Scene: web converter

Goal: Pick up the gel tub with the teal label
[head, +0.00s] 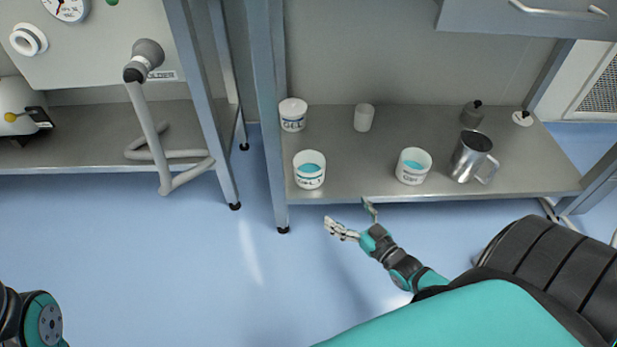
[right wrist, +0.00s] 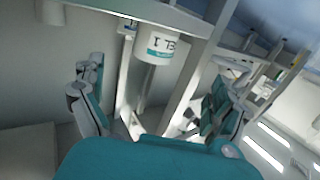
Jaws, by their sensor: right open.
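In the right wrist view, which looks upside down, a white tub (right wrist: 158,48) with dark GEL lettering and a teal band shows between the fingers, beyond them and untouched. In the head view it appears to be the front-left white tub (head: 309,171) with a teal top on the shelf, though its lettering is small. My right gripper (head: 349,214) is open and empty in front of the shelf edge, below and right of that tub. Its spread fingers also show in the wrist view (right wrist: 155,95). My left gripper is out of the head view; only part of that arm shows bottom left.
The metal shelf (head: 380,140) also holds a lidded GEL tub (head: 292,113), a teal-topped tub (head: 413,165), a small white cup (head: 364,117), a steel jug (head: 471,157) and a grey bottle (head: 472,113). A shelf post (head: 267,110) stands left of the tubs.

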